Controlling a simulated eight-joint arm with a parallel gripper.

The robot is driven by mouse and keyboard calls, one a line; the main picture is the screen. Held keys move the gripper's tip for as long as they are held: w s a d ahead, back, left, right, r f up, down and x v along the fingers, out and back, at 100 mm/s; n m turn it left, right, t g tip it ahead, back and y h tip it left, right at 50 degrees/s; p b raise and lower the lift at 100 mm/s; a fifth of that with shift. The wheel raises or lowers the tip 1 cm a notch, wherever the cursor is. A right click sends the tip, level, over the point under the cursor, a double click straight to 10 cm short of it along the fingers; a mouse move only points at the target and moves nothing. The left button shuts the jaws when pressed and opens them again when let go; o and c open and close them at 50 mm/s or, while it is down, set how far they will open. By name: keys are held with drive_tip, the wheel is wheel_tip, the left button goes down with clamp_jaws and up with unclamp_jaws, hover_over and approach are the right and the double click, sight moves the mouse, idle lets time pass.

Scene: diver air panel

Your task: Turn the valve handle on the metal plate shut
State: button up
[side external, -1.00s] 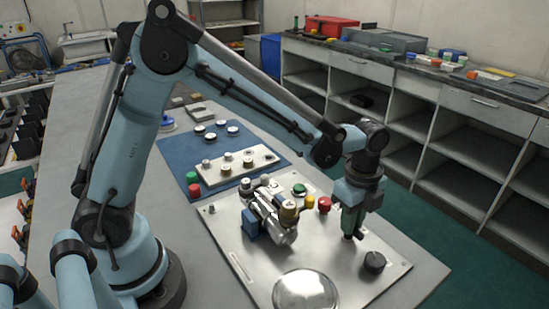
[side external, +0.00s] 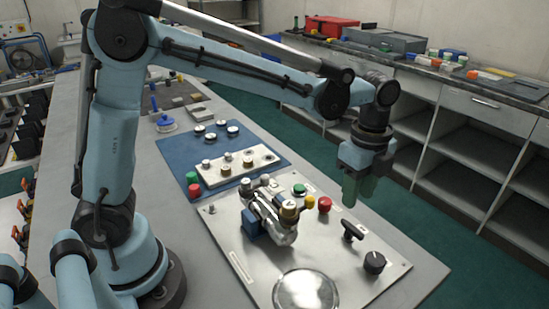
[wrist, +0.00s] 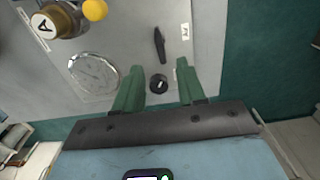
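The valve handle (side external: 353,231) is a black bar on the right part of the metal plate (side external: 375,285), between the red button and a round black knob. In the wrist view the handle (wrist: 159,45) lies beyond the fingertips, its bar running nearly up and down the picture. My gripper (side external: 357,200) is raised above the plate's right edge, clear of the handle. In the wrist view its two green fingers (wrist: 158,80) are apart with nothing between them that they touch.
The black knob (side external: 374,262) stands near the handle. A round gauge (side external: 305,290), a valve body with a brass cap (side external: 288,210), and a red button (side external: 324,204) are also on the plate. A blue mat (side external: 175,150) lies behind. Space right of the plate is free.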

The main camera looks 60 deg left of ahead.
drive_tip(key=shift+r, duration=2.1)
